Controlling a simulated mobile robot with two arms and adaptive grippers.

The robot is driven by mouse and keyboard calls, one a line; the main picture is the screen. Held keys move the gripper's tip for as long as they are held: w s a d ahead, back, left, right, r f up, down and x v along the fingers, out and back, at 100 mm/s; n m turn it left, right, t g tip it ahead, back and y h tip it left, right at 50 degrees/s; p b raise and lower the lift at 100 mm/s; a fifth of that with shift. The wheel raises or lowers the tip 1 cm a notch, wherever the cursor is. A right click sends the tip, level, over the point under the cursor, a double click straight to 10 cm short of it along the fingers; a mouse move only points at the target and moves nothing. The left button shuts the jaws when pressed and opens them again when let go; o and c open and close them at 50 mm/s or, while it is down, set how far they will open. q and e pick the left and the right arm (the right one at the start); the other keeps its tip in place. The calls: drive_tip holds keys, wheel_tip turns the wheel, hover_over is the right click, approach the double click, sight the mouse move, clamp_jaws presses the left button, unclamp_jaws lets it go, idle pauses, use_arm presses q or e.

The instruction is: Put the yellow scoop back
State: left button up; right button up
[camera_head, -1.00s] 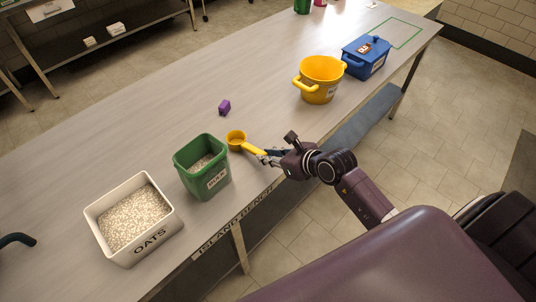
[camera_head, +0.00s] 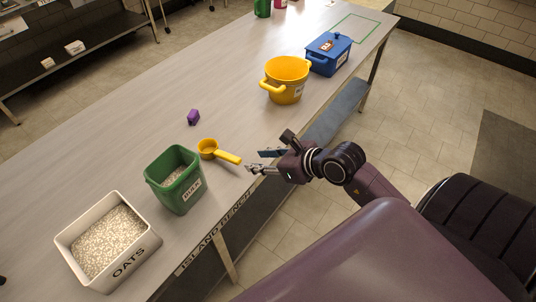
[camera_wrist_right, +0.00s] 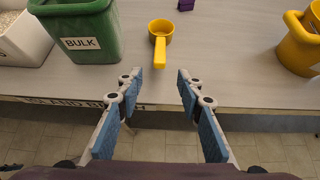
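The yellow scoop (camera_head: 208,149) lies on the bench beside the green BULK bin, its handle pointing toward my right gripper. In the right wrist view the yellow scoop (camera_wrist_right: 160,30) lies ahead, between the lines of the two fingers. My right gripper (camera_head: 256,161) is open and empty at the bench's front edge, a little apart from the handle end. Its spread fingers also show in the right wrist view (camera_wrist_right: 159,78). The green BULK bin (camera_head: 190,196) holds pale grain. My left gripper is not in view.
A white OATS bin (camera_head: 132,268) full of grain stands at the near left. A small purple block (camera_head: 193,117) lies behind the scoop. A yellow pot (camera_head: 284,92) and blue lidded box (camera_head: 330,60) stand farther right, near a green outline (camera_head: 372,24). The bench middle is clear.

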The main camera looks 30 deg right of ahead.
drive_tip(key=v, duration=0.3)
drive_tip(key=shift+s+r, duration=0.2)
idle(0.9)
